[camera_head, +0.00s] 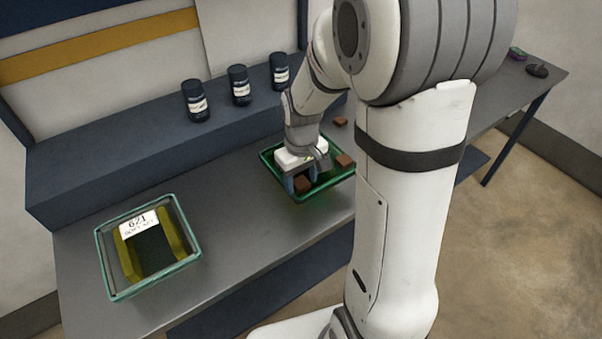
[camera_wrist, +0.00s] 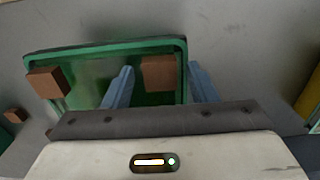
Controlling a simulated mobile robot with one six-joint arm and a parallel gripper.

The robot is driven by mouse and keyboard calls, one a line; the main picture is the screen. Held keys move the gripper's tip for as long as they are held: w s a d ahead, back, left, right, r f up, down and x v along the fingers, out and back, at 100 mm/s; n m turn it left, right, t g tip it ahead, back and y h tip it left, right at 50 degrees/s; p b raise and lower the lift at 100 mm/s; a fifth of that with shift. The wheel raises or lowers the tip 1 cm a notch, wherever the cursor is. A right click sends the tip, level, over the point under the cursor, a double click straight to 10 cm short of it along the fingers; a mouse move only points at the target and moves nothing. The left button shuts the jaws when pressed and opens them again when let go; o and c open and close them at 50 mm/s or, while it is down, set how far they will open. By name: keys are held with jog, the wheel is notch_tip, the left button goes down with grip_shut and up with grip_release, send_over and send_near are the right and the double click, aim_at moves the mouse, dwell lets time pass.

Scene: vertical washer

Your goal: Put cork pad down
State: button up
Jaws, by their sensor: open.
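A brown cork pad (camera_head: 302,186) is in the green tray (camera_head: 270,158), at its near left side. In the wrist view the same pad (camera_wrist: 158,74) lies between the two blue fingers of my gripper (camera_wrist: 160,68), with a gap to the finger on each side. My gripper (camera_head: 301,180) is open and reaches down into the tray. A second brown pad (camera_head: 344,161) is at the tray's right side; in the wrist view it (camera_wrist: 47,83) overlaps the tray's edge. Whether the first pad touches the tray floor cannot be told.
A third brown block (camera_head: 340,121) lies on the grey table behind the tray. Another green-rimmed tray (camera_head: 108,262) with a yellow holder (camera_head: 178,234) and a 621 label stands to the left. Several dark bottles (camera_head: 239,86) stand on the raised shelf. The table between the trays is clear.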

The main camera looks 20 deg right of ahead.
aim_at(301, 182)
notch_tip(301, 182, up, 11)
jog(key=s+r+m+t, duration=0.2)
jog(key=s+m+t, duration=0.1)
jog(key=s, duration=1.1)
jog(key=shift+s+m+b, duration=0.2)
jog(key=shift+m+b, duration=0.1)
dwell(0.7)
